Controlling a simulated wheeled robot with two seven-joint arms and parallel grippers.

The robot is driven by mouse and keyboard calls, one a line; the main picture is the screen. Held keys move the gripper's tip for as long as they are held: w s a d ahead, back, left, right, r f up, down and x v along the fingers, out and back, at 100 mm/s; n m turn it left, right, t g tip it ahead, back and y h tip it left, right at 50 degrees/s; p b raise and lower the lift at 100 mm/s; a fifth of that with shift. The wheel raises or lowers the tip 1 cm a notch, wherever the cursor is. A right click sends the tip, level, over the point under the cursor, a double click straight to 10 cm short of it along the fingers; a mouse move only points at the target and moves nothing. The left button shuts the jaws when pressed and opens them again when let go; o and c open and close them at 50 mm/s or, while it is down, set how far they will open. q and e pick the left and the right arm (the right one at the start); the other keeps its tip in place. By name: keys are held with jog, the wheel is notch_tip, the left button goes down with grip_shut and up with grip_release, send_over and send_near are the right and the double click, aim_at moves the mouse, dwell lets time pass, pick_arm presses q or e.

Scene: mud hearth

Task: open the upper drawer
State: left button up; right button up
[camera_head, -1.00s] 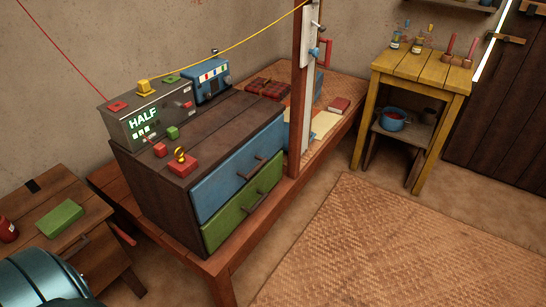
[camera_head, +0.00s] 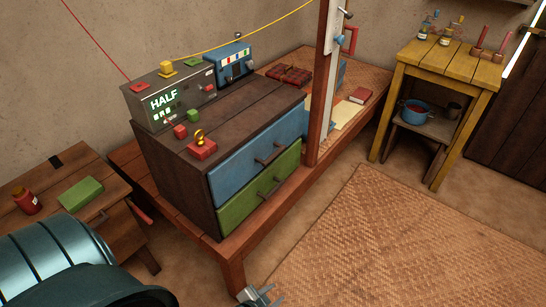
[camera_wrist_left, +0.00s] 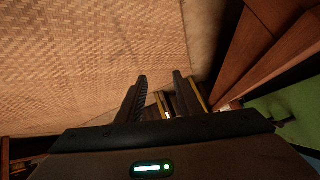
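The upper drawer (camera_head: 258,158) has a blue front with a dark bar handle (camera_head: 269,154) and sits closed in a dark wooden chest (camera_head: 175,170). The green lower drawer (camera_head: 260,188), also closed, is below it. My left gripper (camera_head: 266,294) shows at the bottom edge of the head view, in front of and below the drawers, apart from both handles. In the left wrist view its two fingers (camera_wrist_left: 160,78) are spread with nothing held between them. The green front (camera_wrist_left: 290,110) shows at that view's right; the blue drawer cannot be made out there. My right gripper is not in view.
The chest stands on a low reddish wooden bench (camera_head: 232,250), with a wooden post (camera_head: 321,85) right of the drawers. A woven mat (camera_head: 400,240) covers open floor in front. A small wooden table (camera_head: 110,205) stands left, a yellow table (camera_head: 450,62) at right.

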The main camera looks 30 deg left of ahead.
pick_arm(q)
jog(key=w+a+r+m+t+y, duration=0.1)
jog(key=w+a+r+t, duration=0.1)
jog(key=r, duration=1)
jog(key=w+a+r+m+t+y, duration=0.1)
jog(key=w+a+r, duration=0.4)
jog(key=r, duration=0.7)
jog(key=w+a+r+m+t+y, duration=0.2)
jog(key=w+a+r, duration=0.2)
jog(key=a+r, duration=0.3)
notch_tip(320, 180, up, 6)
jog(key=shift+w+a+f+t+y, duration=0.2)
jog(key=shift+a+f+t+y, duration=0.1)
jog(key=shift+t, duration=0.1)
jog(key=shift+w, duration=0.1)
